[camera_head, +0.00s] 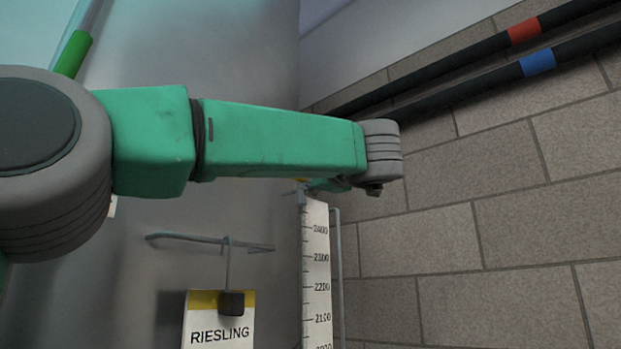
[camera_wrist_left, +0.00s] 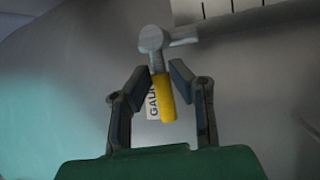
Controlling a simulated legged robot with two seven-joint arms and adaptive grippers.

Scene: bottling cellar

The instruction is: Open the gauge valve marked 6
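In the wrist view a gauge valve has a grey metal body (camera_wrist_left: 152,40) and a yellow handle (camera_wrist_left: 167,98). A white tag (camera_wrist_left: 152,103) lettered "GAU" sits behind the handle, partly covered; no 6 is legible. My left gripper (camera_wrist_left: 160,68) is open, with a finger on each side of the handle; I cannot tell whether either touches it. In the head view my left gripper (camera_head: 303,190) is small and partly hidden by my wrist, at the top of the gauge scale (camera_head: 315,270). A bit of yellow shows beside it. My right gripper is not in view.
A grey steel tank (camera_head: 250,60) fills the left and middle. A RIESLING sign (camera_head: 219,334) hangs from a thin rail (camera_head: 195,239). A thin tube (camera_head: 337,280) runs beside the scale. Dark pipes with red (camera_head: 524,31) and blue (camera_head: 538,62) bands cross the block wall (camera_head: 450,200).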

